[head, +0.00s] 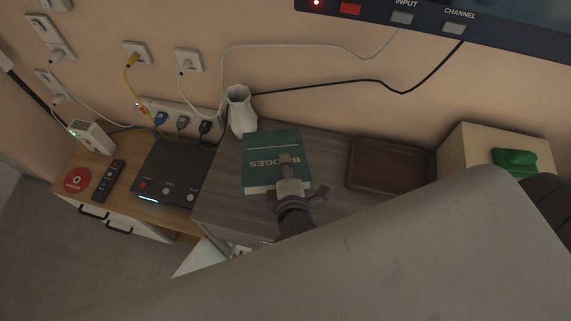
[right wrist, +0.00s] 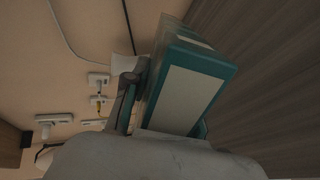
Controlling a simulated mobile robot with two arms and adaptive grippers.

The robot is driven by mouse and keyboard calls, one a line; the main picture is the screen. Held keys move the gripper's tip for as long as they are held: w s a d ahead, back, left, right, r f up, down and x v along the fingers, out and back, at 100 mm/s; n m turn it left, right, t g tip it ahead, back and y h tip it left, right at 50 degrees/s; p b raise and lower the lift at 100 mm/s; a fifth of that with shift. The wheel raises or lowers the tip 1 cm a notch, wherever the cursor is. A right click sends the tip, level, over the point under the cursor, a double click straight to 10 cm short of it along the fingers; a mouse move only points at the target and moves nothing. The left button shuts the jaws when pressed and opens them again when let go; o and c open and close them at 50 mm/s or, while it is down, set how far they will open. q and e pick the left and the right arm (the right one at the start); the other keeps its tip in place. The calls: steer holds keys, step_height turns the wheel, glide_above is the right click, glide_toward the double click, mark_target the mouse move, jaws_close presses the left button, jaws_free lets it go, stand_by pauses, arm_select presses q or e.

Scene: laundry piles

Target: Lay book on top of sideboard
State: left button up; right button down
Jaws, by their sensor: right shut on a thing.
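A teal book (head: 262,150) with "BRIDGES" partly covered on its cover is in the head view, over the grey wood-grain sideboard (head: 225,195). My right gripper (head: 290,175) is shut on the book's near edge. In the right wrist view the book (right wrist: 185,95) shows its pale page edges between teal covers, with a finger of the right gripper (right wrist: 135,95) at its left side. The sideboard's top (right wrist: 270,70) fills the right of that view. I cannot tell whether the book touches it. My left gripper is not in view.
A white vase (head: 240,110) stands at the back left of the sideboard. A brown wooden tray (head: 390,165) lies to the right, beside a cream box (head: 495,140) with a green object (head: 514,160). A black router (head: 170,178) and remote (head: 108,180) lie left on a lower surface.

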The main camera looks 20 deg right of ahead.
steer(key=shift+f+b, duration=3.5)
steer(key=shift+f, duration=0.6)
steer(key=c, duration=0.9)
jaws_free()
steer(key=shift+o, duration=0.3)
steer(key=shift+s, duration=0.1)
steer(key=v, duration=1.1)
steer(key=shift+s+r, duration=0.25)
steer(key=shift+s, duration=0.1)
steer(key=shift+a, duration=0.15)
